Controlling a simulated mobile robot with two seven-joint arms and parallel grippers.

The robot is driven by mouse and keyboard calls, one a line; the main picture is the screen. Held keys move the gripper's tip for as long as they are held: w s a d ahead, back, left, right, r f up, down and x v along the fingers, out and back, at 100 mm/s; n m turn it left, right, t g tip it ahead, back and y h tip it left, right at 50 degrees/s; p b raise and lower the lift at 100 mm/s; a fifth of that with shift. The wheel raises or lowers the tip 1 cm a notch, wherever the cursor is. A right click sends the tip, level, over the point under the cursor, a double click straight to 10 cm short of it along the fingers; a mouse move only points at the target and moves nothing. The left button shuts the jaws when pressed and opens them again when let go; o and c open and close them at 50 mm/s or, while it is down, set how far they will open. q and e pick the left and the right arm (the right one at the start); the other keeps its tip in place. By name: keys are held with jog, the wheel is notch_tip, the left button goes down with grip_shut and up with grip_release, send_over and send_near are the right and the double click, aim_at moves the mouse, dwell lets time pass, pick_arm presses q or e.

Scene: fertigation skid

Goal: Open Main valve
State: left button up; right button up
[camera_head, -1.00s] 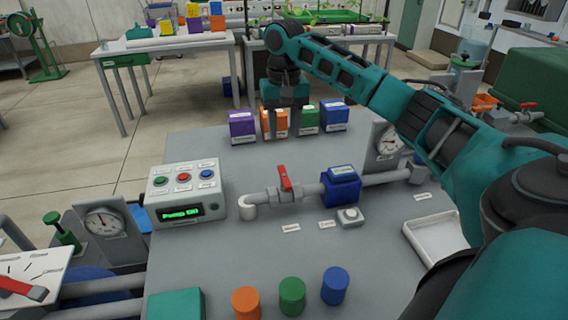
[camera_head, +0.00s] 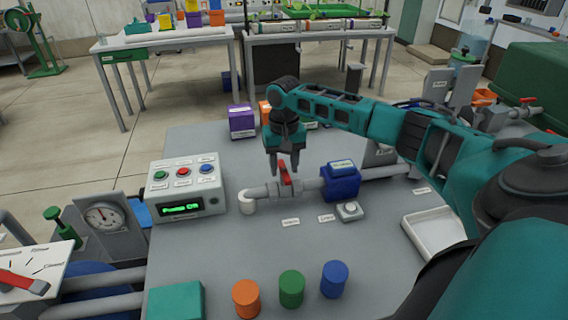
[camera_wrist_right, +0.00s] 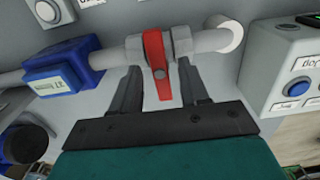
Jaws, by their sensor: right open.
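The main valve has a red lever handle (camera_head: 285,174) on a grey pipe (camera_head: 262,190) on the skid's table. The handle stands across the pipe in the head view. My right gripper (camera_head: 284,171) is at the handle, pointing down, with its fingers apart. In the right wrist view the red handle (camera_wrist_right: 157,65) lies between the two open fingers of the right gripper (camera_wrist_right: 155,82), with gaps on both sides. My left gripper is not in view.
A blue flow meter (camera_head: 341,182) sits on the pipe right of the valve. A control box (camera_head: 186,188) with a green display stands at left. Colored boxes (camera_head: 242,121) stand behind, and orange, green and blue cylinders (camera_head: 291,288) stand in front.

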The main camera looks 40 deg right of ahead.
grip_shut()
dwell(0.3)
jog(key=shift+n, duration=0.3)
jog(key=n, duration=0.8)
jog(key=shift+n, duration=0.4)
jog(key=n, duration=0.4)
jog(key=shift+n, duration=2.3)
